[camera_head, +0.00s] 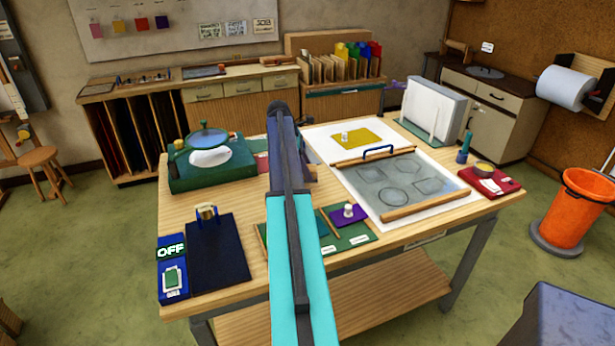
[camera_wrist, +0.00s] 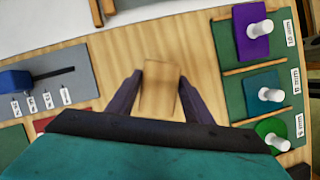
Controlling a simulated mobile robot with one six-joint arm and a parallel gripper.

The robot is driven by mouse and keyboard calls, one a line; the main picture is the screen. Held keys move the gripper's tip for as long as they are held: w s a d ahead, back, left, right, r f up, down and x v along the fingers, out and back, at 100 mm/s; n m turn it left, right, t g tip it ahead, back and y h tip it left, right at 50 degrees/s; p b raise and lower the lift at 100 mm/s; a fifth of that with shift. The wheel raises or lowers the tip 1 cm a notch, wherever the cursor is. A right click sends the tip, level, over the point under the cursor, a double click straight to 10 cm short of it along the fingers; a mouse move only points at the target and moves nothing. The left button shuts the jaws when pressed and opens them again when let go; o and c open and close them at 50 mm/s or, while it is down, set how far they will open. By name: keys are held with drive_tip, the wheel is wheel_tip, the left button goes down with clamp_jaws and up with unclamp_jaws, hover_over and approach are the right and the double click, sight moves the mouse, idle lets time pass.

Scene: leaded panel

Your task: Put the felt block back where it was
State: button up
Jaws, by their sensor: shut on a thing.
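My gripper (camera_wrist: 158,92) shows in the wrist view with its two dark fingers on either side of a tan block, which I take to be the felt block (camera_wrist: 158,88). The fingers are shut on it. Bare wooden table top shows around the block; I cannot tell whether it touches the table. In the head view my own arm hides the block and most of the gripper. No marked resting place for the block can be made out.
A green tray (camera_head: 360,239) holds coloured pieces with white knobs; in the wrist view it lies right of my gripper. A grey plate with a blue slider (camera_wrist: 14,80) lies left. The glass panel (camera_head: 405,184) lies on white paper. A green machine (camera_head: 215,174) stands at the table's left.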

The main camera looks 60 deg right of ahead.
drive_tip(key=shift+f+p, duration=0.85)
drive_tip(key=shift+f, duration=0.9)
drive_tip(key=o, duration=1.1)
drive_tip(key=shift+f, duration=0.1)
drive_tip(key=b+v, duration=0.4)
drive_tip(key=v, duration=0.8)
drive_tip(key=shift+w, duration=0.1)
